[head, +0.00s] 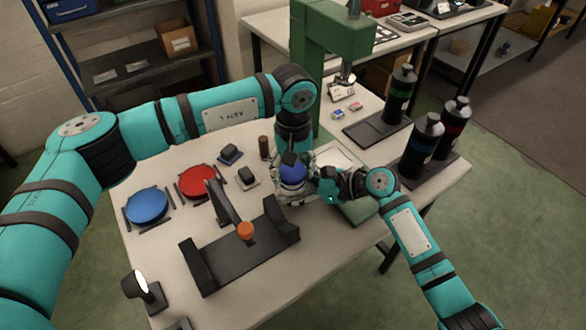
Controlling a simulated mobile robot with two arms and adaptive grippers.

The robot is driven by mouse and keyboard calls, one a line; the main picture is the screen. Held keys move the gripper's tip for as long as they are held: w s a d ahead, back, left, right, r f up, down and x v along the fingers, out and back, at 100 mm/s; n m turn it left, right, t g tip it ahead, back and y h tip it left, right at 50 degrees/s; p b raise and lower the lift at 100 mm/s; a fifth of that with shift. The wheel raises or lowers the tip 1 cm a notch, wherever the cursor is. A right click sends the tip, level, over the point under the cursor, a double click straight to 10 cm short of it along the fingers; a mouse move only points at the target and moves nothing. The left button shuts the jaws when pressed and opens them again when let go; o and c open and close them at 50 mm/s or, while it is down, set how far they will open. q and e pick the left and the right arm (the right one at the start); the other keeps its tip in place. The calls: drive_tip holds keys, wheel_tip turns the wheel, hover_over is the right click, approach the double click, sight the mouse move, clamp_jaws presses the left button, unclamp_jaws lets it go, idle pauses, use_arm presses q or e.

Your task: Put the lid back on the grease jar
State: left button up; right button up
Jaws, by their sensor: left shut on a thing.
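My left gripper (292,158) points down over the middle of the table and is shut on a blue rounded piece (292,174), which looks like the lid. Just below the lid is a greyish body (288,194), probably the grease jar; it is mostly hidden, and I cannot tell whether lid and jar touch. My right gripper (328,188) comes in from the right at low height, close beside the jar and lid. Its fingers are too small and overlapped to tell whether they are open or holding the jar.
A green press (322,45) stands behind my grippers. Black bottles (422,140) stand at the right. A dark cradle with an orange knob (245,231) is in front. Red (197,181) and blue (147,205) discs lie left. The table's (345,255) front right is clear.

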use_arm(q)
drive_tip(key=shift+f, duration=0.45)
drive_tip(key=m, duration=0.6)
drive_tip(key=shift+a, duration=0.4)
drive_tip(key=m, duration=0.7)
drive_tip(key=shift+w+a, duration=0.25)
drive_tip(key=o, duration=0.7)
drive_tip(key=shift+r, duration=2.2)
